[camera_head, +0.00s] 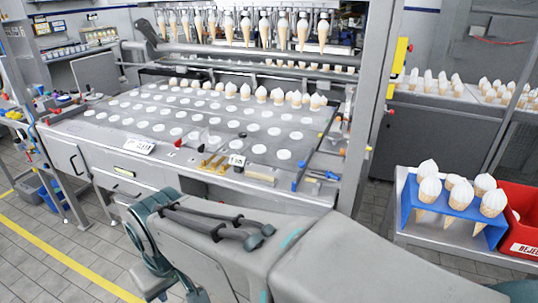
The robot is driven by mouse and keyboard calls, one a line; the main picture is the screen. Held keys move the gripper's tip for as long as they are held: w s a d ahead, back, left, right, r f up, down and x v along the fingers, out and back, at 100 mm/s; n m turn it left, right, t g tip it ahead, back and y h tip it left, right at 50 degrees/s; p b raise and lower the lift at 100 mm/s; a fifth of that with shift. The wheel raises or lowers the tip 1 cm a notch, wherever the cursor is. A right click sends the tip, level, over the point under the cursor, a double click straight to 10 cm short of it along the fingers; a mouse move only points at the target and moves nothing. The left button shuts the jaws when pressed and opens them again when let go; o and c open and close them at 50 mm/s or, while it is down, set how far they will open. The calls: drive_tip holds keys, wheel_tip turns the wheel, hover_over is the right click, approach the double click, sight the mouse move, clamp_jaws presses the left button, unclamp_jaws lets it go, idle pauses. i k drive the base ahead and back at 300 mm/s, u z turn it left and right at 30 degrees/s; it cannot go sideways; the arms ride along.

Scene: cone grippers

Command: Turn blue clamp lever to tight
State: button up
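A small clamp-like fitting with blue parts (322,175) sits at the front right corner of the machine's table. A narrow upright blue piece (297,183) stands just left of it. They are too small for me to tell which part is the lever or how it is turned. My own grey and teal arm links fill the bottom middle of the head view, in front of the machine.
The machine table (75,128) has rows of round white openings and several filled cones. A blue cone stand (465,210) and a red bin (520,238) are on a side table at right. A grey frame post (372,90) rises right of the fitting.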

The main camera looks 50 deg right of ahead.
sight(328, 174)
drive_tip(key=z, duration=0.3)
drive_tip(key=i, duration=0.7)
drive_tip(key=z, duration=1.15)
drive_tip(key=i, duration=0.4)
drive_tip(key=z, duration=0.45)
